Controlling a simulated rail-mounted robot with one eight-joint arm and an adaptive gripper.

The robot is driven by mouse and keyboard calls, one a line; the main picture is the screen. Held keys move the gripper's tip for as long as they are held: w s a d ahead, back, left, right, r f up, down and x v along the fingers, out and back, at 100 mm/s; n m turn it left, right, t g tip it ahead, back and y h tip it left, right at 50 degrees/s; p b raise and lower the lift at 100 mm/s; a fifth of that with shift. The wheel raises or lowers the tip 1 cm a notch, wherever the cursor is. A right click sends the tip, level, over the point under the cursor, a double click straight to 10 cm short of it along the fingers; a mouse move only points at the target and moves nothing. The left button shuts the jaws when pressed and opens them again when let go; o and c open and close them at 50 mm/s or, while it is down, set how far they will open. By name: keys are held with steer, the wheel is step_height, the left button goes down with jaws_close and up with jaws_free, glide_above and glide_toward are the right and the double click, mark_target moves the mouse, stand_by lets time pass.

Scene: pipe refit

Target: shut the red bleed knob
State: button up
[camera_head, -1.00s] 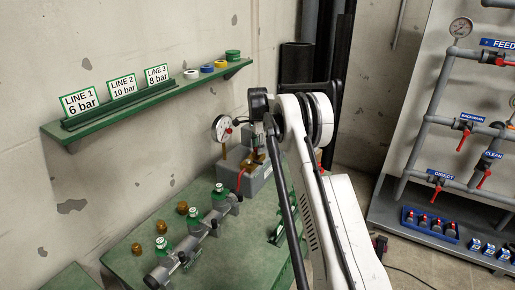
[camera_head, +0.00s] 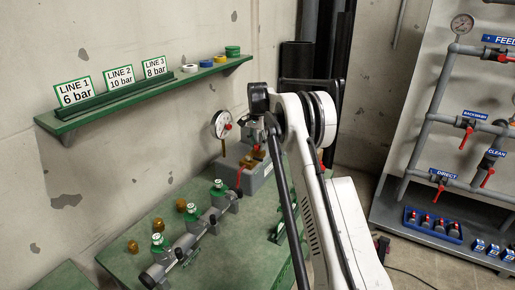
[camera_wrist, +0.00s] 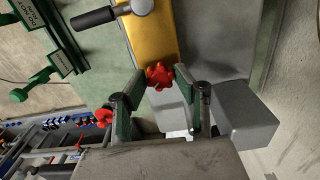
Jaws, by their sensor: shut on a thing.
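The red bleed knob (camera_wrist: 159,75) is a small lobed knob beside a brass-yellow block (camera_wrist: 152,35) in the wrist view. My gripper (camera_wrist: 161,87) has its two fingers on either side of the knob and is shut on it. The exact contact at the fingertips is hard to see. In the head view the red knob (camera_head: 256,147) is a small spot below my wrist, on the grey pump unit (camera_head: 257,175) at the bench's far end. My arm partly hides that unit.
A round gauge (camera_head: 221,124) stands just left of my wrist. The green bench (camera_head: 205,248) carries a grey pipe with green-capped fittings and several brass caps. A green shelf (camera_head: 150,102) with line cards is on the wall. A pipe panel (camera_head: 427,130) stands at right.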

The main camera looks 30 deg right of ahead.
steer(key=n+b, duration=0.1)
steer(key=n, duration=0.2)
steer(key=shift+n, duration=0.3)
steer(key=n+b, duration=0.1)
steer(key=n, duration=0.2)
steer(key=shift+n, duration=0.3)
steer(key=n+b, duration=0.1)
steer(key=n, duration=0.5)
steer(key=n+b, duration=0.1)
steer(key=n, duration=0.6)
steer(key=shift+n, duration=0.3)
steer(key=n, duration=0.6)
steer(key=shift+n, duration=0.3)
steer(key=o, duration=0.9)
steer(key=shift+o, duration=0.2)
